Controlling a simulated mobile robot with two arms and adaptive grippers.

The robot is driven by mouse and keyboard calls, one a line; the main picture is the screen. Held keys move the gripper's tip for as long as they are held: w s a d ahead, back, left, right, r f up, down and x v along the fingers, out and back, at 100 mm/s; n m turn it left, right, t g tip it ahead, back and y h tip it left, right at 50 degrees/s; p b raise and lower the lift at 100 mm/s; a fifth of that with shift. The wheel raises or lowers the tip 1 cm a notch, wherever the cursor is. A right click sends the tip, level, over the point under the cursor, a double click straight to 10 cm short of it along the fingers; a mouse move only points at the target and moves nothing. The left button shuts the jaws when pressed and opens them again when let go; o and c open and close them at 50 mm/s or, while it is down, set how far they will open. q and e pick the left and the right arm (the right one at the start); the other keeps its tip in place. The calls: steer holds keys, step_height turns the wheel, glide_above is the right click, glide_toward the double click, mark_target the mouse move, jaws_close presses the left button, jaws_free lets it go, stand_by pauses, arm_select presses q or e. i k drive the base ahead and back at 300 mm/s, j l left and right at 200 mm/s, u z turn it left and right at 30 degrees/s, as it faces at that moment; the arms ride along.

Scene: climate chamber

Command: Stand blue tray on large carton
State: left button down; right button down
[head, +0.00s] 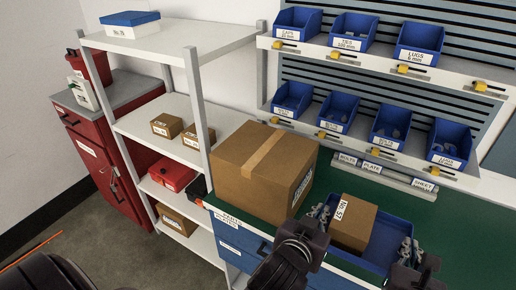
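The blue tray (397,229) is on the green bench top at the lower right. A small brown carton (352,222) labelled "No. 57" is in it. The large carton (250,165), closed with a tape strip, stands on the bench just left of the tray. My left gripper (321,213) is at the tray's left side, and my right gripper (409,250) is at its right side. Both have their fingers at the tray's walls. Whether they are closed on the walls is not clear. The tray's near edge is partly hidden by my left gripper.
Blue bins (338,105) fill two racks behind the bench. A white shelf unit (175,45) with small cartons and a red case (172,174) stands left of the large carton. A red cabinet (100,145) is further left. Green bench top (470,235) is clear at right.

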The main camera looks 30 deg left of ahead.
mark_target(266, 148)
steer(key=k+j, duration=0.15)
steer(key=j, duration=0.25)
steer(key=k+j, duration=0.1)
steer(key=j, duration=0.25)
steer(key=k+j, duration=0.15)
steer(key=j, duration=0.25)
steer(key=k+j, duration=0.15)
steer(key=j, duration=0.2)
